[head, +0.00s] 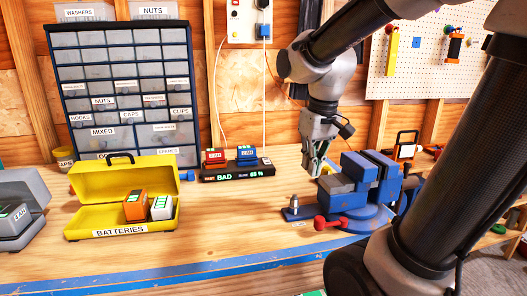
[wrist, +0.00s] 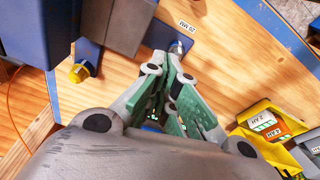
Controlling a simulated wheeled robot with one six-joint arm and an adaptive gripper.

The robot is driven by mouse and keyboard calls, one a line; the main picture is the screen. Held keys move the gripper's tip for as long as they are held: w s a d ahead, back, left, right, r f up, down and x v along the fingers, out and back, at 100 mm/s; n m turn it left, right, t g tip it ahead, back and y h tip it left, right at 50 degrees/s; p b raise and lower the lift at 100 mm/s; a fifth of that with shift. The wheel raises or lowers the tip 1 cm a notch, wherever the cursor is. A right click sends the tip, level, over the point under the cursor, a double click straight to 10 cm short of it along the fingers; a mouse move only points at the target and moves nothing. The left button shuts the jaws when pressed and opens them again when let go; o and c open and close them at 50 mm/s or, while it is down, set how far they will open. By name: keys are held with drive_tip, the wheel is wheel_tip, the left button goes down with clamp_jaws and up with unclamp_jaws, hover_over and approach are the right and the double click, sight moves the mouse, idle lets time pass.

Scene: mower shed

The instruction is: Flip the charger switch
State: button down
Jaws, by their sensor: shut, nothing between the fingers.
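My gripper (head: 316,168) is shut and empty, pointing down between the charger and the vise, apart from the charger. In the wrist view its green-sided fingers (wrist: 168,78) are together, hiding part of the bench.
A blue-grey vise (head: 345,190) with a red-ended handle (head: 333,223) stands right of the charger, close to my gripper. An open yellow batteries case (head: 85,216) is at left; a drawer cabinet (head: 122,90) stands behind. Front-middle bench is clear.

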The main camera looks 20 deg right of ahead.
drive_tip(key=w+m, duration=0.1)
drive_tip(key=w, duration=1.9)
wheel_tip(320, 180, up, 5)
drive_tip(key=m+t, duration=0.1)
drive_tip(key=t, duration=0.1)
hover_over(266, 159)
drive_tip(key=s, duration=0.3)
drive_tip(key=shift+s+a+r+h, duration=0.15)
drive_tip(key=shift+a+h, duration=0.25)
drive_tip(key=x, duration=0.9)
drive_tip(key=s+x, duration=0.1)
drive_tip(key=x, duration=0.4)
drive_tip(key=shift+a, duration=0.15)
drive_tip(key=shift+f, duration=0.5)
drive_tip(key=shift+s, duration=0.1)
